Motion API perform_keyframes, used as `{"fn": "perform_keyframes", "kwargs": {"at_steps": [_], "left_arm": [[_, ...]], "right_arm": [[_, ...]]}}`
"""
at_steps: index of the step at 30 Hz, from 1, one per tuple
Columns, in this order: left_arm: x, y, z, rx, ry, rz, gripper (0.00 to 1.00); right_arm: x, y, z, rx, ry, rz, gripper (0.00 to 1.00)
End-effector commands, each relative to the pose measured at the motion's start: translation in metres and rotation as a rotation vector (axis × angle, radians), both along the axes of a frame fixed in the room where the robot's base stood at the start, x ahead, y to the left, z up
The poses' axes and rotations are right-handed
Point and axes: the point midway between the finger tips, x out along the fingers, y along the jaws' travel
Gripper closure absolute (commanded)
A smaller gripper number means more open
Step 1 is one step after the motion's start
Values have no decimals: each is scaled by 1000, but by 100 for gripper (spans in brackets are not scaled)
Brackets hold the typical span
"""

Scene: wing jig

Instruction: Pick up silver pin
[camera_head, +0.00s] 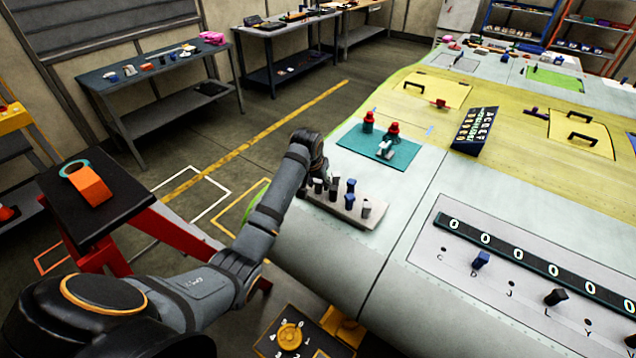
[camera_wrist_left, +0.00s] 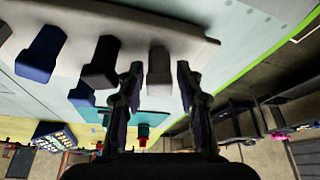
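A pale grey block (camera_head: 345,207) on the wing panel holds several short pins. In the left wrist view, which looks upside down, a silver pin (camera_wrist_left: 159,72) stands in the end of this block (camera_wrist_left: 180,22). My left gripper (camera_wrist_left: 159,82) is open, one finger on each side of the silver pin, with visible gaps. In the head view my left gripper (camera_head: 324,178) is low at the block's left end and covers that part. Another light grey pin (camera_head: 366,208) stands at the block's right end. My right gripper is not in view.
Black pins (camera_wrist_left: 100,65) and blue pins (camera_wrist_left: 40,52) stand close beside the silver one. A teal mat (camera_head: 378,147) with red-topped parts lies behind the block. A slotted panel (camera_head: 520,275) lies to the right. The wing edge drops off at the left.

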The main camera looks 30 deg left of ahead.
Motion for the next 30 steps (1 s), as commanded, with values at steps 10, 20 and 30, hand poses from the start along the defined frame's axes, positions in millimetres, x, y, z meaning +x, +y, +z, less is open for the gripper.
{"fn": "perform_keyframes", "kwargs": {"at_steps": [10, 20, 30], "left_arm": [[0, 0, -1, 0, -1, 0, 87], [0, 0, 0, 1, -1, 0, 100], [6, 3, 17, 1, -4, 1, 100]], "right_arm": [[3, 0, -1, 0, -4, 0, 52], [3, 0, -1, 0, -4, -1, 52], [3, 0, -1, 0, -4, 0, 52]]}}
